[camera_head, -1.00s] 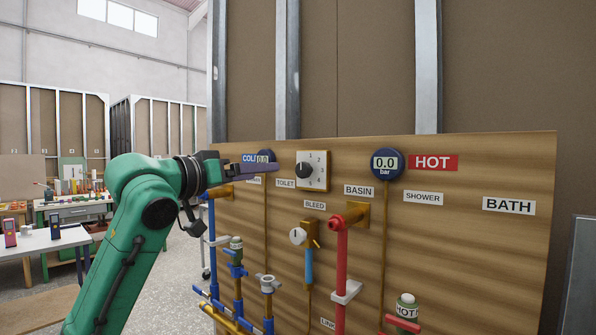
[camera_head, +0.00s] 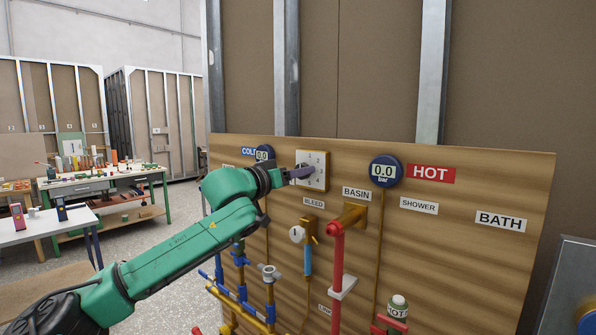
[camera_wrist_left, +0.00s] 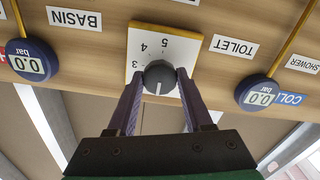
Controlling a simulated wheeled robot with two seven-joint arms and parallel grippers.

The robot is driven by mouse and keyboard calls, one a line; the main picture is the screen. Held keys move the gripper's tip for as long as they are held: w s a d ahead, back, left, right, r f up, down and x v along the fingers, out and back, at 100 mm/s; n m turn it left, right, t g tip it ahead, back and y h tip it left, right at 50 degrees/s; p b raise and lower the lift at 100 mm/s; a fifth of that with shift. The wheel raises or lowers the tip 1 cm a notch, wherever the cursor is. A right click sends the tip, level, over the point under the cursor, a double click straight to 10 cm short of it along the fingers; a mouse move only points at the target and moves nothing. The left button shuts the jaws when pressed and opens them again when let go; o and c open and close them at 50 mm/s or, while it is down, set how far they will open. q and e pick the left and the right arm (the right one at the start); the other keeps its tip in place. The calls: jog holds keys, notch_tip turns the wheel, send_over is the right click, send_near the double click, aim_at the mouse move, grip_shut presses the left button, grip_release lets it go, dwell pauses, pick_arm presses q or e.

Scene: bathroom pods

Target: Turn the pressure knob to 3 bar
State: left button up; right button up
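The pressure knob (camera_wrist_left: 160,77) is a dark round knob on a white square dial plate (camera_head: 320,172) between the two gauges. In the left wrist view the dial plate (camera_wrist_left: 180,46) shows inverted, with 3, 4 and 5 legible. The knob's white mark points down in that picture, away from the 4 and 5. My left gripper (camera_wrist_left: 160,74) has its purple fingers apart, one on each side of the knob. I cannot tell whether they press on it. In the head view my left gripper (camera_head: 301,173) hides the knob. My right gripper is not in view.
The blue COLD gauge (camera_wrist_left: 260,93) and the blue gauge beside the HOT label (camera_head: 386,171) both read 0.0 bar. Below the dial are a BLEED valve (camera_head: 298,234), a red pipe (camera_head: 337,260) and blue pipes (camera_head: 241,293). Workbenches (camera_head: 107,181) stand at the left.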

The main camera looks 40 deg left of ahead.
pick_arm(q)
grip_shut()
jog(key=shift+m, duration=0.3)
jog(key=shift+m+b, duration=0.6)
jog(key=shift+m, duration=8)
